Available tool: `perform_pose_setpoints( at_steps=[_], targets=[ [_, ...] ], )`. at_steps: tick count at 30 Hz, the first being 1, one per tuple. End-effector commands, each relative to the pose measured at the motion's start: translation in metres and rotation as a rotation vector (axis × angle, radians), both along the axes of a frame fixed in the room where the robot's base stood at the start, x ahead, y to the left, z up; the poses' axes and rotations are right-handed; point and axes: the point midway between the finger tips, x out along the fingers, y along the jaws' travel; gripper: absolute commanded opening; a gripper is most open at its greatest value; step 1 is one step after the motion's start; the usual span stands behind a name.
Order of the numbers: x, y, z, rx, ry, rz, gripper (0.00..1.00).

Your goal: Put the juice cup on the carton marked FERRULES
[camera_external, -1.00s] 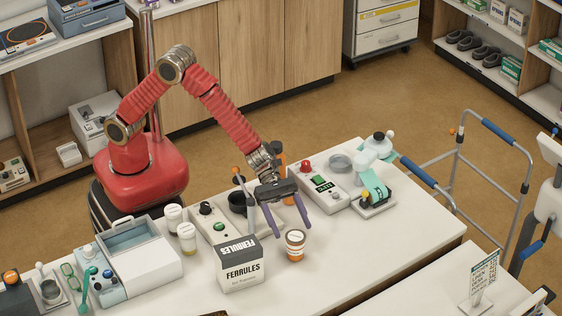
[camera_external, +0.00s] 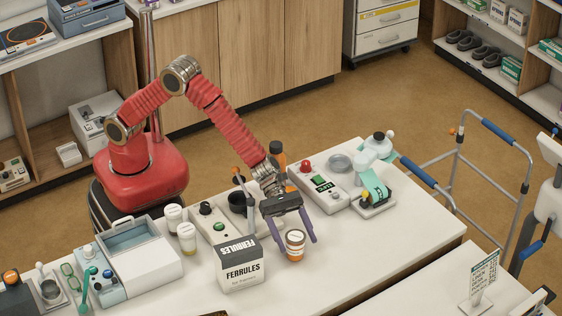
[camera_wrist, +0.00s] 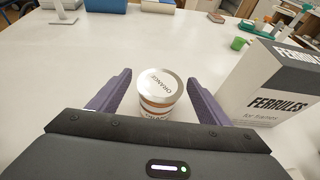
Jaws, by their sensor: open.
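The juice cup (camera_external: 295,244) is orange and white with a pale lid and stands upright on the white table. In the wrist view the cup (camera_wrist: 160,95) has ORANGE on its lid and sits between the two purple fingers. My gripper (camera_external: 289,240) is open around the cup; I cannot tell whether a finger touches it. The carton marked FERRULES (camera_external: 241,272) is white with a dark top and stands just left of the cup in the outside view. In the wrist view the carton (camera_wrist: 275,88) is close at the right, beside the right finger.
A control box with a red knob (camera_external: 318,186) and a teal device (camera_external: 373,188) stand to the right. Two white-lidded jars (camera_external: 187,237) and a white bin (camera_external: 140,255) stand to the left. The table (camera_external: 400,240) right of the cup is clear.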

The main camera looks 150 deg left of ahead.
Motion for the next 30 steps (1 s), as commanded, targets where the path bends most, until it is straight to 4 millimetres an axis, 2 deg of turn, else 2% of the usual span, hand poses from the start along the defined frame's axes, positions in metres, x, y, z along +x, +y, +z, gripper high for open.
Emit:
perform_pose_setpoints(
  at_steps=[2,24,30],
  targets=[
    [-0.0001,0.0000,0.0001,0.000,0.000,0.000,0.71],
    [0.0001,0.0001,0.0008,0.000,-0.001,0.000,0.19],
    [0.0001,0.0001,0.0016,0.001,-0.001,0.000,0.18]
  ],
)
